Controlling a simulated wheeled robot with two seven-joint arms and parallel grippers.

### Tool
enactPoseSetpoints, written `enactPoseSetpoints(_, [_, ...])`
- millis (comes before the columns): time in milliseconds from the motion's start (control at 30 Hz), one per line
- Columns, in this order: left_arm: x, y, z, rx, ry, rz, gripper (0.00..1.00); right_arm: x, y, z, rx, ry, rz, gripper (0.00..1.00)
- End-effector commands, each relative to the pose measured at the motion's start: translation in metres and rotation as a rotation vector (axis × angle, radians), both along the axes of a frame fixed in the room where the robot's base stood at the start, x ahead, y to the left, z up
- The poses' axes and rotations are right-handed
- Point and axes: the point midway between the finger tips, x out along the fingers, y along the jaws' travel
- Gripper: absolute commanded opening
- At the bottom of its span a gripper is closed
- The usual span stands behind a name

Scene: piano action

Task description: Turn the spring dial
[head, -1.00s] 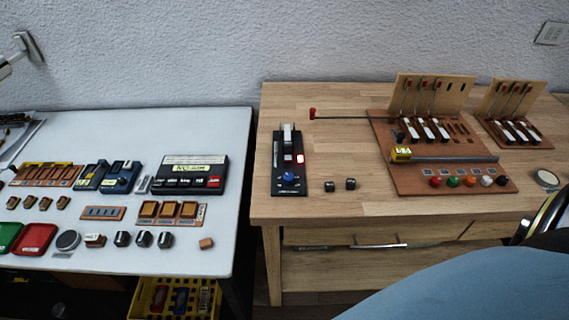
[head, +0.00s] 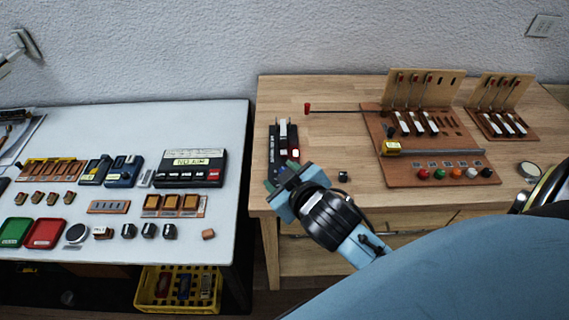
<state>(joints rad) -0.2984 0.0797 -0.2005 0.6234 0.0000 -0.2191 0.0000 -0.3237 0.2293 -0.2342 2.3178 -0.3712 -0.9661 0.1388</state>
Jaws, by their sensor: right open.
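A black device (head: 284,142) with white upright parts stands at the left end of the wooden table. The blue dial at its front end is mostly hidden behind my right gripper. My right gripper (head: 281,178) is open, over the front end of the device, with its arm reaching in from the lower right. I cannot tell whether its fingers are around the dial or touch it. My left gripper is not in view.
A wooden board (head: 400,172) with levers and coloured buttons stands further right, with a red-tipped rod (head: 335,111) reaching left. The white table (head: 120,128) on the left holds several small parts.

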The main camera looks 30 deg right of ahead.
Motion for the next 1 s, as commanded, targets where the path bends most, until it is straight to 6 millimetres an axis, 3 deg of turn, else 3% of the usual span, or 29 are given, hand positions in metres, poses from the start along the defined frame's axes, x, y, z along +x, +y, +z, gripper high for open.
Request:
enactPoseSetpoints(100, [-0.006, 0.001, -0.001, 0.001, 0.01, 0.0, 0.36, 0.03, 0.008, 0.036, -0.063, -0.19, 0.06, 0.49])
enactPoseSetpoints(267, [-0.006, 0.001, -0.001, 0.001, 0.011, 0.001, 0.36, 0.062, 0.032, 0.089, -0.163, -0.459, 0.185, 0.49])
enactPoseSetpoints(433, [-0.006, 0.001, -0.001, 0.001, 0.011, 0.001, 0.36, 0.081, 0.083, 0.152, -0.33, -0.799, 0.446, 0.49])
enactPoseSetpoints(567, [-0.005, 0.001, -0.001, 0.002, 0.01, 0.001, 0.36, 0.077, 0.134, 0.177, -0.499, -1.018, 0.743, 0.49])
enactPoseSetpoints(667, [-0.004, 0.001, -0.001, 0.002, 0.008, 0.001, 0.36, 0.068, 0.167, 0.174, -0.64, -1.113, 1.007, 0.49])
enactPoseSetpoints(800, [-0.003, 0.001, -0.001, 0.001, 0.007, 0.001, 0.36, 0.058, 0.19, 0.138, -0.859, -1.112, 1.409, 0.49])
enactPoseSetpoints(900, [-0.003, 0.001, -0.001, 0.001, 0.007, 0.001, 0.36, 0.059, 0.181, 0.101, -1.016, -0.997, 1.692, 0.49])
enactPoseSetpoints(1000, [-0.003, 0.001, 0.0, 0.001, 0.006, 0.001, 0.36, 0.066, 0.149, 0.063, -1.164, -0.774, 1.952, 0.49])
